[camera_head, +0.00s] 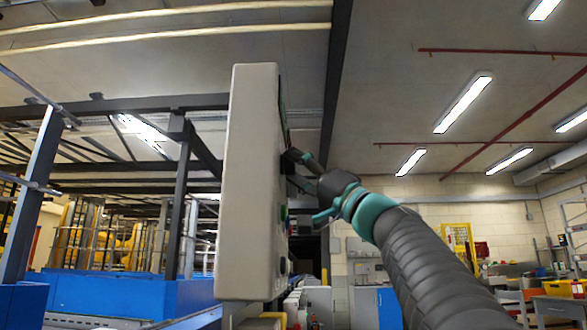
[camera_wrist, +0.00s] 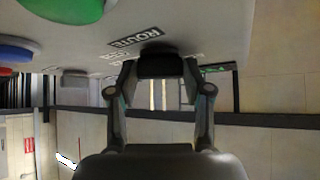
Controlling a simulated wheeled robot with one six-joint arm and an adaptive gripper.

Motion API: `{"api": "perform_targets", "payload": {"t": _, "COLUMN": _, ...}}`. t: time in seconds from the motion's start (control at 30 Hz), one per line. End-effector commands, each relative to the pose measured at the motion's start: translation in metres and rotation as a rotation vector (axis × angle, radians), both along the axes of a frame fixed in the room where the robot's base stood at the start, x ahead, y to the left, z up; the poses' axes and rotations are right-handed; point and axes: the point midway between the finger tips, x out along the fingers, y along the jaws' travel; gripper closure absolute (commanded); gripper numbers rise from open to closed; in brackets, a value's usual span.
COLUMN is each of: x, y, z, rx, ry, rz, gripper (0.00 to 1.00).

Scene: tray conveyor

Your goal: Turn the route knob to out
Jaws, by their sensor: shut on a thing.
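The route knob (camera_wrist: 160,66) is a dark block on the face of a pale control panel (camera_wrist: 215,25), beside a black label reading ROUTE. My gripper (camera_wrist: 158,78) has one finger on each side of the knob and is shut on it. In the head view the panel (camera_head: 252,180) is seen nearly edge-on. There my gripper (camera_head: 293,170) reaches its right-hand face from the right. The knob's pointer direction cannot be made out, and the small lettering near it is partly hidden by the fingers.
On the same panel, a green button (camera_wrist: 65,6) and a blue button (camera_wrist: 16,52) sit to the left in the wrist view. Blue conveyor framing (camera_head: 110,295) stands left of the panel. Shelves and a workbench are far right.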

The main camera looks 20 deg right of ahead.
Motion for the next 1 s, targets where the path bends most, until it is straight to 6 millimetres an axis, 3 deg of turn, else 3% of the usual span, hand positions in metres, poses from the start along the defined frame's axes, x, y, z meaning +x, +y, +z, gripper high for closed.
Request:
{"api": "perform_targets", "payload": {"t": 0.3, "x": 0.003, "y": -0.002, "z": -0.002, "rx": 0.006, "ry": 0.012, "rz": -0.001, "gripper": 0.85}}
{"api": "perform_targets", "payload": {"t": 0.33, "x": 0.003, "y": -0.002, "z": -0.002, "rx": 0.005, "ry": 0.012, "rz": -0.002, "gripper": 0.45}}
{"api": "perform_targets", "payload": {"t": 0.4, "x": 0.003, "y": -0.002, "z": -0.002, "rx": 0.006, "ry": 0.012, "rz": -0.001, "gripper": 0.28}}
{"api": "perform_targets", "payload": {"t": 0.43, "x": 0.003, "y": -0.002, "z": -0.002, "rx": 0.006, "ry": 0.012, "rz": -0.001, "gripper": 0.25}}
{"api": "perform_targets", "payload": {"t": 0.77, "x": 0.000, "y": -0.002, "z": -0.001, "rx": 0.003, "ry": 0.008, "rz": -0.001, "gripper": 0.25}}
{"api": "perform_targets", "payload": {"t": 1.0, "x": -0.012, "y": -0.015, "z": -0.014, "rx": 0.004, "ry": 0.010, "rz": -0.005, "gripper": 0.25}}
